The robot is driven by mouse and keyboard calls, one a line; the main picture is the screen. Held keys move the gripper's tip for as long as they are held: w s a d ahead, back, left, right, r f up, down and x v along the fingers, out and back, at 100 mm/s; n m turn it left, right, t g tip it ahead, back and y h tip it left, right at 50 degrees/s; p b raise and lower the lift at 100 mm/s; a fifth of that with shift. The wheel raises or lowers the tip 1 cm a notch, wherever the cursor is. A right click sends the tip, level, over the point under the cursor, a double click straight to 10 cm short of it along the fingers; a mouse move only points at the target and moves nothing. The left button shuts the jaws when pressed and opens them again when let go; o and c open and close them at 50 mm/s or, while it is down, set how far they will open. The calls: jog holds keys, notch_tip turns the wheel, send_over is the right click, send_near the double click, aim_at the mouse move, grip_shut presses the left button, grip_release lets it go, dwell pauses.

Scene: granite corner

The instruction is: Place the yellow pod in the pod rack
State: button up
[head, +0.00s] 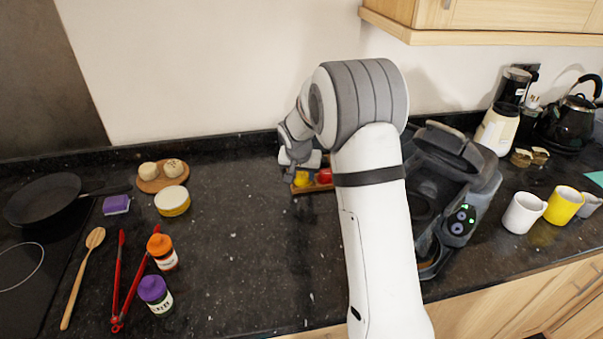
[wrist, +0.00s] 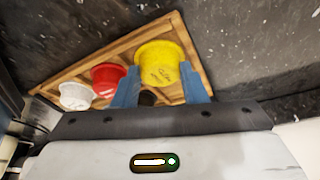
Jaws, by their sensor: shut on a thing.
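The yellow pod (wrist: 163,65) is between the two blue fingertips of my gripper (wrist: 160,88) in the wrist view, and the gripper is shut on it. The pod is over the right end of the wooden pod rack (wrist: 190,38); I cannot tell whether it is seated in a hole. A red pod (wrist: 107,78) and a white pod (wrist: 76,96) sit in the rack to its left. In the head view the yellow pod (head: 302,180) shows at the left end of the rack (head: 300,191), beside the red pod (head: 324,176). My gripper (head: 299,171) is partly hidden there by the arm.
A dark coffee machine (head: 455,180) stands just right of my arm. Cups, including a yellow cup (head: 563,205), are farther right. A purple-lidded jar (head: 155,294), an orange-lidded jar (head: 162,251) and red tongs (head: 122,285) lie left. The counter between them and the rack is clear.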

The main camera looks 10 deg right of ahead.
jog(key=shift+f, duration=0.15)
jog(key=o, duration=1)
jog(key=shift+o, duration=0.2)
jog(key=shift+r, duration=0.25)
jog(key=b+v, duration=0.1)
jog(key=v, duration=1.1)
jog(key=shift+f, duration=0.1)
